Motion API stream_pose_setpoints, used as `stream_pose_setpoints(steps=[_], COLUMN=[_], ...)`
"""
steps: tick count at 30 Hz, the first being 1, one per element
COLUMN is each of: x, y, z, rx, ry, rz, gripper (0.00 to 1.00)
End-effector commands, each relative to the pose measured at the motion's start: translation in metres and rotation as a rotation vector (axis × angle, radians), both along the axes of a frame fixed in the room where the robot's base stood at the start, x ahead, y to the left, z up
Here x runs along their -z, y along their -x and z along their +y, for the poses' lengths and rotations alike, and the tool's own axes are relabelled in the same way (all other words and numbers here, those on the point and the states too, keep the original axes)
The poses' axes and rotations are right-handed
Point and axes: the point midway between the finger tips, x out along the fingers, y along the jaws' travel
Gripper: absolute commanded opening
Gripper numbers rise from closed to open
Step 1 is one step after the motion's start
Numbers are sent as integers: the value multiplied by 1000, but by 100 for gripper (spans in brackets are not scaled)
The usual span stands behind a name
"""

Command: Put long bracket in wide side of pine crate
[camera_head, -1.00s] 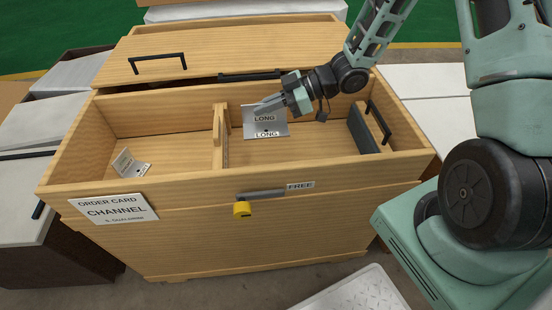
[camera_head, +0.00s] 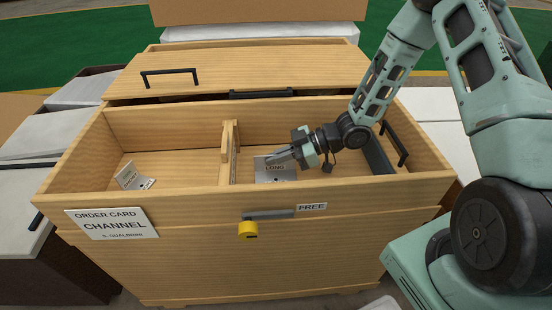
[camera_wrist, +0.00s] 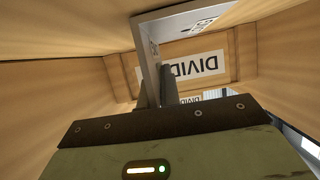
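The long bracket (camera_head: 270,177) is a grey angled metal piece lettered LONG. In the head view it is inside the wide right side of the pine crate (camera_head: 215,262), right of the wooden divider (camera_head: 228,165). My gripper (camera_head: 272,160) is shut on its upright plate and reaches in from the right. The front wall hides the bracket's lower edge, so I cannot tell whether it touches the floor. In the wrist view the bracket (camera_wrist: 147,62) rises from between my fingers (camera_wrist: 160,90), in front of the divider's label (camera_wrist: 195,68).
A small bracket (camera_head: 130,177) lies in the narrow left side. A dark plate (camera_head: 377,156) and black handle (camera_head: 394,143) are at the right wall. The lid (camera_head: 235,72) lies across the back. A yellow padlock (camera_head: 248,230) hangs in front.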

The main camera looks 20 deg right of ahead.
Motion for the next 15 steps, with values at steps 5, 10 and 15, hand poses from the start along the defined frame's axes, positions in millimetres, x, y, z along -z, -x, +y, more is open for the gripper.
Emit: stream_pose_setpoints(steps=[5,10,15], x=[-1,2,2], y=[0,0,0], z=[0,0,0], rx=[0,0,0], ry=[-1,0,0], rz=[-1,-1,-1], gripper=[0,21,26])
